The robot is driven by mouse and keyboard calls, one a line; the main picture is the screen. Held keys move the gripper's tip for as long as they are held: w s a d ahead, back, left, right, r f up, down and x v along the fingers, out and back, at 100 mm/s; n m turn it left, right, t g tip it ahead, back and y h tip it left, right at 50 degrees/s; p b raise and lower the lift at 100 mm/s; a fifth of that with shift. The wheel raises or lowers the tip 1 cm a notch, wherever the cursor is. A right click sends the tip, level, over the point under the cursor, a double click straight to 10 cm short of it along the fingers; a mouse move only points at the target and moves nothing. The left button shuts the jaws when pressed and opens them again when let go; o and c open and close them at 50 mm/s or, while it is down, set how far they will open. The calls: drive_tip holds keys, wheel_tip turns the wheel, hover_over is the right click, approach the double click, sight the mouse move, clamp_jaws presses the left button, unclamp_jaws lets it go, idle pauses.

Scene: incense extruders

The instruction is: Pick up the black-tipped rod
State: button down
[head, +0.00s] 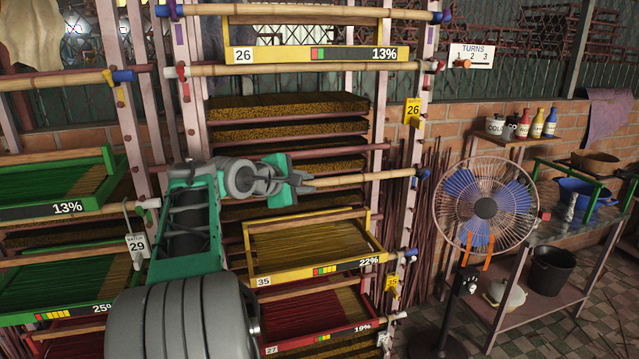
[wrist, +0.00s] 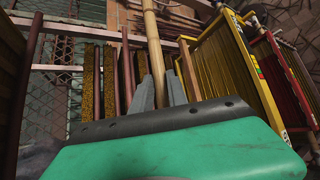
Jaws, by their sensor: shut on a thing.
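My gripper (head: 300,181) is in front of the middle of the drying rack and is shut on a bamboo rod (head: 362,179). The rod runs right from the jaws to a blue end at the rack's right post; its left end is hidden behind my gripper and arm. In the wrist view my gripper (wrist: 163,90) has its two grey fingers around the pale rod (wrist: 153,45), which points away from me. I cannot make out a black tip on this rod. Other bamboo rods with coloured ends cross the rack, such as the upper rod (head: 300,69).
Yellow tray 35 (head: 262,279) and red tray 27 (head: 330,338) are close below the held rod. Green trays (head: 113,172) are at the left. Rack posts (head: 413,120) stand beside the rod's right end. A fan (head: 485,208) and side table (head: 535,281) are at the right.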

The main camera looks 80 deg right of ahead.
drive_tip(key=shift+r, duration=0.1)
drive_tip(key=w+a+r+p, duration=0.2)
drive_tip(key=a+r, duration=0.4)
drive_tip(key=r, duration=0.2)
drive_tip(key=w+a+r+p, duration=0.2)
drive_tip(key=a+r, duration=0.5)
drive_tip(key=shift+w+r+p, duration=0.35)
drive_tip(key=shift+w+r, duration=0.05)
idle(0.9)
